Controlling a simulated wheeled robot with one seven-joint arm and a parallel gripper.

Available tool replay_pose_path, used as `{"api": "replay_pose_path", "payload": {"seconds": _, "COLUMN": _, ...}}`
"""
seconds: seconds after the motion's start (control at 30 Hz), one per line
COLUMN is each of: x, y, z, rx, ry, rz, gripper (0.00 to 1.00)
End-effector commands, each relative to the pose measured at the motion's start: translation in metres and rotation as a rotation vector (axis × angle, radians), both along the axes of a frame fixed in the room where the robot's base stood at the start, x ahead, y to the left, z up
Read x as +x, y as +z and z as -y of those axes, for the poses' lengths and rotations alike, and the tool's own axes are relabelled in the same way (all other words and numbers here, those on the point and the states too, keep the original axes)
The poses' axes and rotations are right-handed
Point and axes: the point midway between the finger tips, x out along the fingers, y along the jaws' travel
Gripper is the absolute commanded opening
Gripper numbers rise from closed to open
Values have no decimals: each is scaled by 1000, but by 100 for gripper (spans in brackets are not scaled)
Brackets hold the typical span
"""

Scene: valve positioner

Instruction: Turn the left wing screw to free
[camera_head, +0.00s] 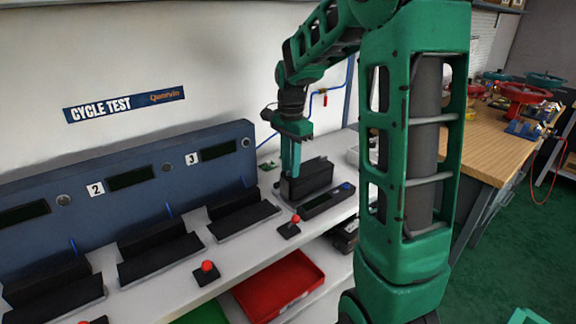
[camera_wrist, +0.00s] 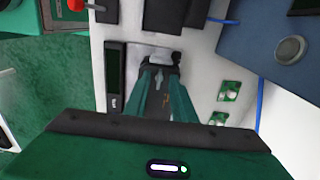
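The black box-shaped device (camera_head: 308,182) stands on the white bench at the right end of the test row. My gripper (camera_head: 290,160) points down over the left part of its top. In the wrist view my gripper (camera_wrist: 161,72) has its two teal fingers a little apart, with the black device (camera_wrist: 158,103) showing between them. A small grey piece (camera_wrist: 158,80) shows in the gap; it may be a wing screw, but I cannot tell for sure. I see no clear contact with it. Any other screw is hidden or too small to tell.
A black handheld unit with a screen (camera_head: 327,200) lies right of the device. A red-knobbed joystick (camera_head: 290,228) stands in front. The blue test panel (camera_head: 130,180) is behind left. Small green circuit boards (camera_wrist: 230,91) lie beside the device. A red tray (camera_head: 280,285) is below.

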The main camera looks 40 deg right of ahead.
Motion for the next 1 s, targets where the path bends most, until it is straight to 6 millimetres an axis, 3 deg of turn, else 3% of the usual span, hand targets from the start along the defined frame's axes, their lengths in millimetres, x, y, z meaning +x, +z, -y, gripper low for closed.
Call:
{"api": "replay_pose_path", "payload": {"seconds": 0.2, "x": 0, "y": 0, "z": 0, "rx": 0, "ry": 0, "rz": 0, "gripper": 23}}
{"api": "replay_pose_path", "payload": {"seconds": 0.3, "x": 0, "y": 0, "z": 0, "rx": 0, "ry": 0, "rz": 0, "gripper": 2}}
{"api": "replay_pose_path", "payload": {"seconds": 0.33, "x": 0, "y": 0, "z": 0, "rx": 0, "ry": 0, "rz": 0, "gripper": 0}}
{"api": "replay_pose_path", "payload": {"seconds": 0.73, "x": 1, "y": 0, "z": 0, "rx": -1, "ry": 33, "rz": 3, "gripper": 0}}
{"api": "replay_pose_path", "payload": {"seconds": 1.0, "x": 2, "y": 1, "z": 0, "rx": -2, "ry": 186, "rz": 5, "gripper": 0}}
